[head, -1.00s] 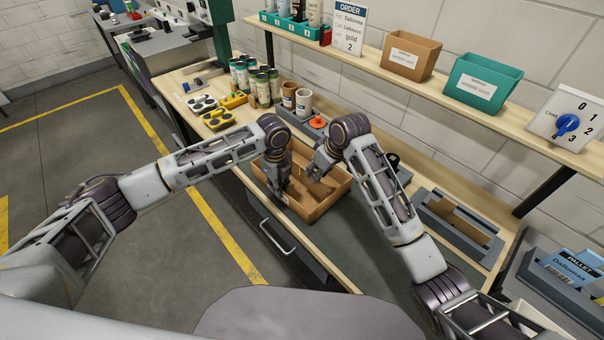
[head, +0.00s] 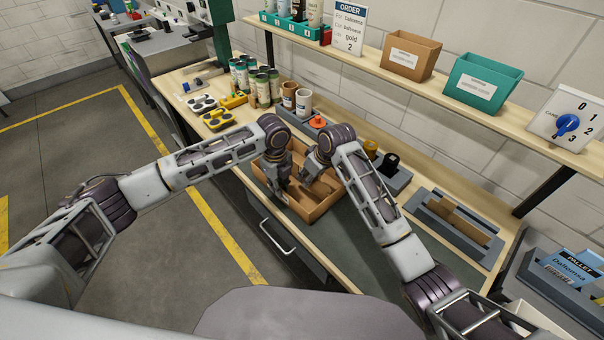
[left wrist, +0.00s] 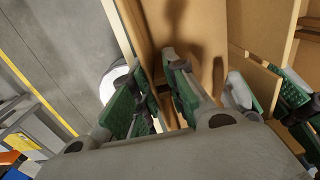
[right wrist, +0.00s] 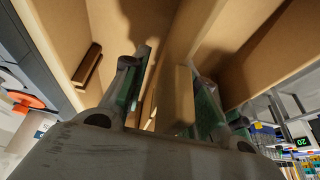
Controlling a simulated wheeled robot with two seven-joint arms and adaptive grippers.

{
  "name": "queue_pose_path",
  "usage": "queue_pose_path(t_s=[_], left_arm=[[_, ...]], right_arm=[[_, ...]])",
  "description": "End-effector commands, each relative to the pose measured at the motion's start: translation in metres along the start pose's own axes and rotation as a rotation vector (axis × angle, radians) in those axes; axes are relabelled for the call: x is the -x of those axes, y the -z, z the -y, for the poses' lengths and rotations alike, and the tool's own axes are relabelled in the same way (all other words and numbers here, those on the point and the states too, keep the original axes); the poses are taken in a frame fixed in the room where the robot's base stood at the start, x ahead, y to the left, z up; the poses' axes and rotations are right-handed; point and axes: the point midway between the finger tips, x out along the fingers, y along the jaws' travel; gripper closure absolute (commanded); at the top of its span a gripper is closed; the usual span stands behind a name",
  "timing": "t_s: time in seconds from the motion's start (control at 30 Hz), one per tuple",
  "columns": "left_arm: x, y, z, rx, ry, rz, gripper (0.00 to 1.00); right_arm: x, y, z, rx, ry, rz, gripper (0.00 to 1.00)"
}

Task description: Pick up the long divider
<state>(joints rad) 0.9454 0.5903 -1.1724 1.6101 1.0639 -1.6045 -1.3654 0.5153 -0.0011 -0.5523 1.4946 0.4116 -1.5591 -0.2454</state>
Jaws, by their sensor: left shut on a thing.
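An open brown cardboard box (head: 325,203) sits on the bench under both my grippers. My left gripper (head: 283,178) is shut on the box's near wall, which shows between its green pads in the left wrist view (left wrist: 155,95). An upright cardboard strip, apparently the long divider (right wrist: 185,55), stands inside the box; it also shows in the left wrist view (left wrist: 255,80). My right gripper (head: 312,178) is low in the box, its pads apart on either side of this strip, with a gap visible in the right wrist view (right wrist: 165,105). The strip's lower part is hidden.
A grey rack (head: 468,248) with brown cardboard pieces (head: 455,218) stands to the right. Stamps (head: 390,162) and an orange knob (head: 317,122) lie behind the box. Cans (head: 262,88) stand at back left. A shelf (head: 440,95) runs above.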

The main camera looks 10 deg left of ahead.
Motion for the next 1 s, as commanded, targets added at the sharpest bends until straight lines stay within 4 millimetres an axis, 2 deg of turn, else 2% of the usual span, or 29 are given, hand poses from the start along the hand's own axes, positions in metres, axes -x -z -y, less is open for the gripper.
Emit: queue_pose_path(t_s=[0.17, 0.4, 0.8, 1.0], left_arm=[[0.0003, 0.0000, 0.0002, 0.000, 0.001, 0.000, 1.00], [0.0003, 0.0000, 0.0002, 0.000, 0.001, 0.000, 1.00], [0.0002, 0.0000, 0.0001, 0.000, 0.000, 0.000, 1.00], [0.0002, 0.0000, 0.0001, 0.000, 0.000, 0.000, 1.00]], right_arm=[[0.0001, 0.0000, 0.0001, 0.000, 0.000, 0.000, 0.71], [0.0002, 0.0000, 0.0000, 0.000, 0.000, 0.000, 1.00], [0.0010, 0.0004, -0.0002, 0.000, 0.000, 0.000, 1.00], [0.0098, 0.0042, -0.0001, 0.000, 0.000, -0.001, 1.00]])
